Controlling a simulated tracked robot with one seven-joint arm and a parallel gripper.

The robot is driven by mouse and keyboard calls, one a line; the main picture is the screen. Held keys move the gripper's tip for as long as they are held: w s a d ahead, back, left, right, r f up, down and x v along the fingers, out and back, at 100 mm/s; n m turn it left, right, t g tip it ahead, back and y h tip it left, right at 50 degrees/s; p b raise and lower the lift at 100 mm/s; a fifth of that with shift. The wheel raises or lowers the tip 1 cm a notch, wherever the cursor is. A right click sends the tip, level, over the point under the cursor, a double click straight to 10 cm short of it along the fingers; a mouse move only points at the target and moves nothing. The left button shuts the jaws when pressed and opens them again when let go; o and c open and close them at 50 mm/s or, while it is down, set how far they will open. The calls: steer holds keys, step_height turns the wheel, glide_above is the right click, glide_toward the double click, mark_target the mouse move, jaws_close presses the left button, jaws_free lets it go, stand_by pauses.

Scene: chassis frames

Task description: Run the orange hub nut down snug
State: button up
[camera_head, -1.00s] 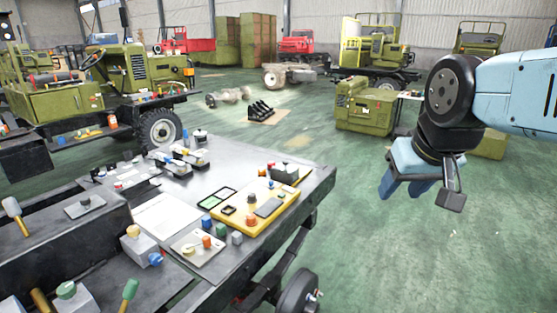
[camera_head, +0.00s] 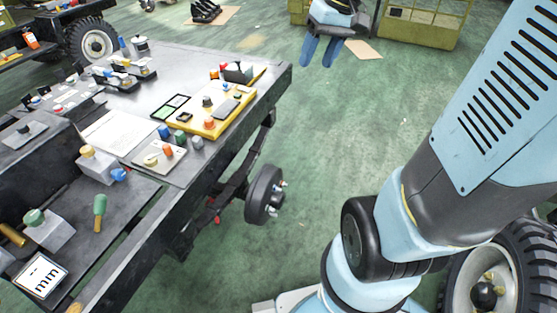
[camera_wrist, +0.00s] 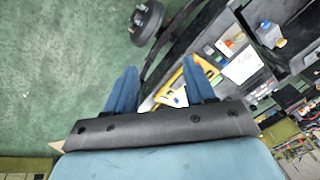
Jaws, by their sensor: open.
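The black hub (camera_head: 264,195), with several pale studs, is on the axle beside the bench's right side, and also shows at the top of the wrist view (camera_wrist: 146,22). I cannot make out an orange nut on it. An orange knob-like piece (camera_head: 167,150) stands on a small pale plate on the bench, and another orange piece (camera_head: 208,124) is on the yellow board; I cannot tell if either is the hub nut. My gripper (camera_head: 321,52) is open and empty, fingers down, above the floor, well apart from the hub. Its blue fingers show in the wrist view (camera_wrist: 160,86).
The dark metal bench (camera_head: 120,200) fills the left and carries a yellow board (camera_head: 232,112), a paper sheet (camera_head: 118,132) and small coloured parts.

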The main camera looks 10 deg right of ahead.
steer(key=w+d+f+n+g+y, duration=0.25)
steer(key=w+f+y, duration=0.25)
steer(key=w+f, duration=1)
steer(key=w+d+f+y, duration=0.25)
steer(key=w+f, duration=0.25)
steer(key=f, duration=0.4)
steer(key=w+d+f+y, duration=0.2)
steer(key=w+d+f, duration=0.15)
steer(key=f, duration=0.65)
steer(key=m+t+y, duration=0.2)
steer(key=m+t, duration=0.2)
steer(key=t, duration=0.8)
glide_toward(282, 184)
steer(key=w+x, duration=0.1)
steer(key=x, duration=0.7)
steer(key=shift+d+f, duration=0.4)
steer(key=shift+f, duration=0.05)
steer(key=shift+c, duration=0.2)
jaws_close()
